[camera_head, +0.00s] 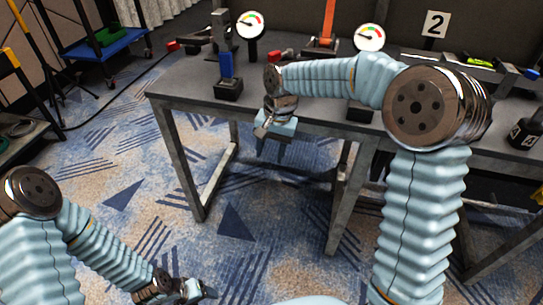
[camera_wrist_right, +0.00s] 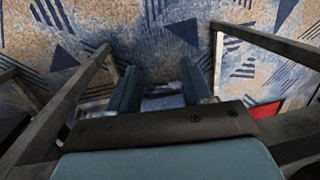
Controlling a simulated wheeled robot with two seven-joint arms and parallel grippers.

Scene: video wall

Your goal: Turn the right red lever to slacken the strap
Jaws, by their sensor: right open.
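A red lever end (camera_head: 275,55) shows on the grey table, just behind my right forearm; its base is partly hidden. Another red lever end (camera_head: 173,47) points left at the table's far left. An orange strap (camera_head: 328,22) runs up from a fixture at the back of the table. My right gripper (camera_head: 271,150) hangs in front of the table's front edge, fingers down, below the tabletop. It is open and empty; its two fingers (camera_wrist_right: 158,85) stand apart over the carpet in the right wrist view. My left gripper (camera_head: 198,293) is low at the bottom, its opening unclear.
The table (camera_head: 195,88) has a metal frame beneath it. Two dials, the left dial (camera_head: 250,25) and the right dial (camera_head: 369,37), stand on it. A blue-topped block (camera_head: 227,75) is near the front edge. A blue cart (camera_head: 105,45) stands left. Carpet before the table is clear.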

